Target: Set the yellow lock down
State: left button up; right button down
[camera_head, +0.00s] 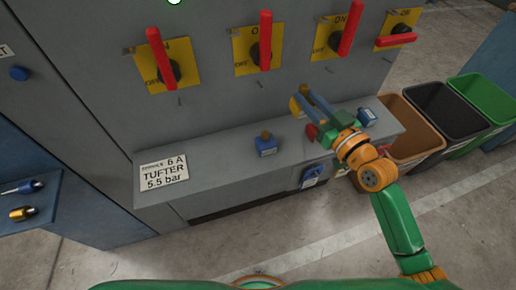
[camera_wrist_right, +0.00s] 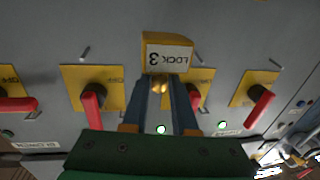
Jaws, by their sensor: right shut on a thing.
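The yellow lock (camera_head: 296,107) is between the fingertips of my right gripper (camera_head: 304,95), held in the air above the grey ledge (camera_head: 220,163) and in front of the grey panel. In the right wrist view the lock (camera_wrist_right: 166,52) has a white label reading "LOCK 3", upside down in the picture. The right gripper (camera_wrist_right: 160,85) is shut on its brass-coloured lower part there. The lock touches nothing else that I can see. My left gripper is not in view.
A blue block with a brownish top (camera_head: 267,146) and another blue block (camera_head: 367,117) stand on the ledge, with a red object (camera_head: 312,131) between them. Red handles (camera_head: 265,40) stick out above. Bins (camera_head: 412,135) stand at right. The ledge is clear between the sign (camera_head: 163,172) and first block.

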jog(key=f+b, duration=0.1)
jog(key=f, duration=0.3)
jog(key=d+f+b, duration=0.1)
jog(key=f, duration=0.1)
jog(key=shift+w+b, duration=0.3)
jog(key=shift+b, duration=0.05)
notch_tip(320, 180, down, 4)
jog(key=b, duration=0.2)
jog(key=shift+f+b, duration=0.2)
jog(key=shift+b, duration=0.1)
jog(key=shift+r, duration=0.15)
jog(key=shift+a, duration=0.1)
jog(key=c, duration=0.7)
grip_release()
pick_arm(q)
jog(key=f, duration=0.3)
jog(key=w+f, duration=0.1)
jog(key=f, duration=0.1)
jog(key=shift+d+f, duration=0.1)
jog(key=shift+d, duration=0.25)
